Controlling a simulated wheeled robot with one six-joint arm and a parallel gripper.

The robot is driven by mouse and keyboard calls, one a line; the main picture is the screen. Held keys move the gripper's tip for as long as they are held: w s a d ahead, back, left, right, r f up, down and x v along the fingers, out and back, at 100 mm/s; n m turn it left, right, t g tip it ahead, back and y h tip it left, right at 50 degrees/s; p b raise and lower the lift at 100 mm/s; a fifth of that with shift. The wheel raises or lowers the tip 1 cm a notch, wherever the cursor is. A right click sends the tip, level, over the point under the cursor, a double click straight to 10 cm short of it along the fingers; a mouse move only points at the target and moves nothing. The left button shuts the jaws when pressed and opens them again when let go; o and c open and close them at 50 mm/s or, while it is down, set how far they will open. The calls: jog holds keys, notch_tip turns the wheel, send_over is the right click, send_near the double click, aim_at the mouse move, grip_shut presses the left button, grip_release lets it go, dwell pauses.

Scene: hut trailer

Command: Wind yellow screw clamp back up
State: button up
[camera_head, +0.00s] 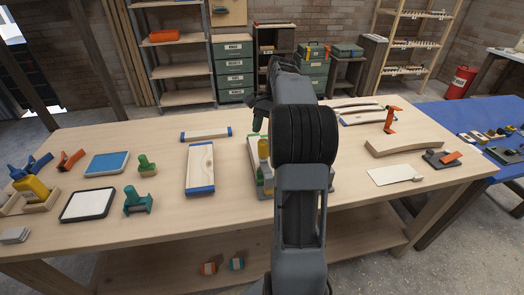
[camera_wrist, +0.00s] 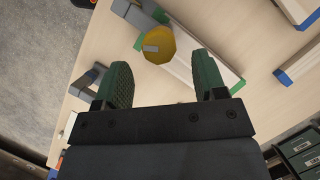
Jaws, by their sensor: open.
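The yellow screw clamp (camera_head: 264,150) stands at the middle of the bench, partly hidden behind my arm in the head view. In the wrist view its round yellow knob (camera_wrist: 158,50) shows from above, with a small grey bar on its top. A pale board with green ends (camera_wrist: 210,72) lies beside and under it. My gripper (camera_wrist: 162,62) is open, its two green-padded fingers spread wide, with the knob in the picture between and just beyond the fingertips. No contact shows. In the head view my gripper (camera_head: 260,112) is above the clamp, mostly hidden by my wrist.
A blue-ended board (camera_head: 200,168) lies left of the clamp, and another blue-ended strip (camera_head: 206,134) behind it. A green clamp (camera_head: 137,201) and a yellow block (camera_head: 31,188) stand farther left. An orange clamp (camera_head: 391,120) stands at right. The front bench top is mostly clear.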

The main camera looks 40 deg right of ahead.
aim_at(264, 140)
jog(key=shift+x, duration=3.15)
jog(key=shift+c, duration=0.5)
jog(key=shift+s, duration=0.1)
jog(key=c, duration=0.7)
jog(key=shift+c, duration=0.7)
jog(key=shift+r, duration=0.1)
jog(key=shift+n, duration=0.3)
